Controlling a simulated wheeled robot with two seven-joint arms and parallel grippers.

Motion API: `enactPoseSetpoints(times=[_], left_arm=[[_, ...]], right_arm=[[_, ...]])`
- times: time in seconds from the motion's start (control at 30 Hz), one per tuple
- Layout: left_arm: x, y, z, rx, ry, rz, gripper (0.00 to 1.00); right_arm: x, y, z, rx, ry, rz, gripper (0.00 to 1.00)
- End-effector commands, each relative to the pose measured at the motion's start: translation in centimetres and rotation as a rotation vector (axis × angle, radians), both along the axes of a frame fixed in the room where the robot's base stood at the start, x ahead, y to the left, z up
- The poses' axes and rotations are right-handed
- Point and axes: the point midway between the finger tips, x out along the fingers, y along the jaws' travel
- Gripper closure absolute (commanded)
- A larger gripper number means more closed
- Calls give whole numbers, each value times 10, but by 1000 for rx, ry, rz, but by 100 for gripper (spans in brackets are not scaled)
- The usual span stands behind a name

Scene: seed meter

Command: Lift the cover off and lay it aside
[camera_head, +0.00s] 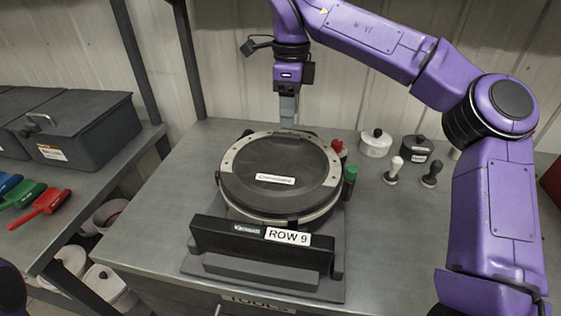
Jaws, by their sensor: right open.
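The cover (265,195) is a round black lid with a small white label. It sits flat on the round seed meter, inside a light metal ring (225,160). The seed meter rests on a dark stand (250,246) with a "ROW 9" label at its front. My right gripper (288,116) points down at the far edge of the meter, behind the cover's middle. It is open. Its fingertips are partly hidden, and I cannot tell whether they touch anything. My left gripper is not in view.
A red knob (337,147) and a green knob (350,175) stand at the meter's right. White and black pots (376,143) and two small stampers (393,168) stand farther right. The grey bench (160,235) is bare left of the meter. A dark box (80,128) sits on the left shelf.

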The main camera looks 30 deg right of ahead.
Motion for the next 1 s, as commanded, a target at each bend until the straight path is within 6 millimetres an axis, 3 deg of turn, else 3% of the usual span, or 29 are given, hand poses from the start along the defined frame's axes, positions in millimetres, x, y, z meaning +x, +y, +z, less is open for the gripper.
enactPoseSetpoints(times=[0.2, 0.5, 0.53, 0.67, 0.7, 1.0], left_arm=[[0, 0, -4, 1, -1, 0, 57], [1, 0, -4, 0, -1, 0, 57], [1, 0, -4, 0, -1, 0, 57], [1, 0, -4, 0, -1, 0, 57], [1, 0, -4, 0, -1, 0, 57], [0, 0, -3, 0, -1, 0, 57]], right_arm=[[-5, 1, -40, 1, 4, 1, 51], [-4, 2, -50, 0, 0, 1, 51], [-4, 2, -50, 0, 0, 1, 54], [-4, 2, -49, 0, 0, 1, 97], [-4, 2, -49, 0, 0, 1, 100], [-4, 2, -45, 0, -1, 0, 100]])
